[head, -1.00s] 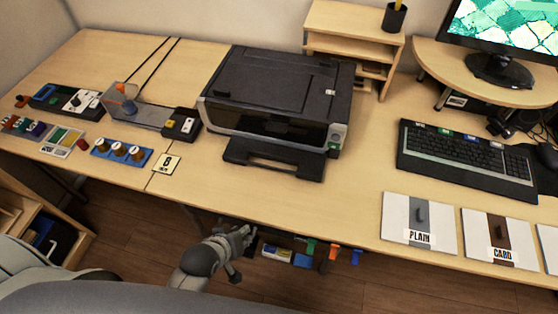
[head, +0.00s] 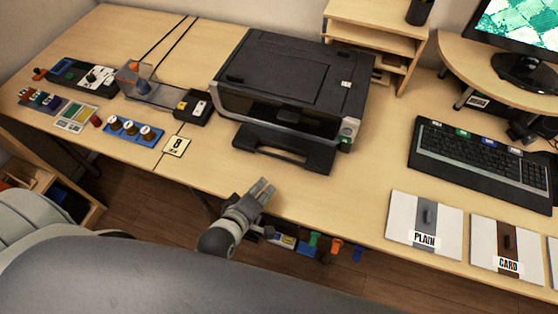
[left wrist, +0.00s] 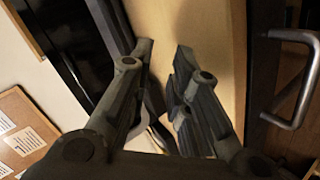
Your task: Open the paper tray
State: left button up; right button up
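The black printer (head: 290,85) stands on the desk. A black tray (head: 283,150) with a cut-out in its front edge sticks out low from the printer's front. My left gripper (head: 264,187) is at the desk's front edge, in front of the tray and apart from it. Its two fingers are spread with nothing between them. In the left wrist view the gripper (left wrist: 163,52) shows a gap between its fingertips, with pale wood behind. My right gripper is not in view.
A number card (head: 177,146) and a blue holder with knobs (head: 134,131) lie left of the tray. The PLAIN panel (head: 425,226) and CARD panel (head: 507,249) lie to the right. The desktop between tray and PLAIN panel is clear. Coloured items hang below the desk edge.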

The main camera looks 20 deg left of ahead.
aim_at(280, 159)
pick_arm(q)
jog(key=n, duration=0.1)
jog(key=n+t, duration=0.1)
jog(key=shift+w+d+n+t, duration=0.3)
jog(key=shift+n, duration=0.1)
jog(key=n, duration=0.1)
jog(key=n+t, duration=0.1)
jog(key=n, duration=0.1)
jog(key=shift+w+d+r+t+y, duration=0.2)
jog(key=shift+r+t+y, duration=0.1)
jog(key=shift+t, duration=0.1)
jog(key=x, duration=1)
jog(key=shift+w+f+p, duration=0.15)
jog(key=shift+w+p, duration=0.1)
jog(key=shift+p, duration=0.1)
jog(key=shift+c, duration=0.2)
grip_shut()
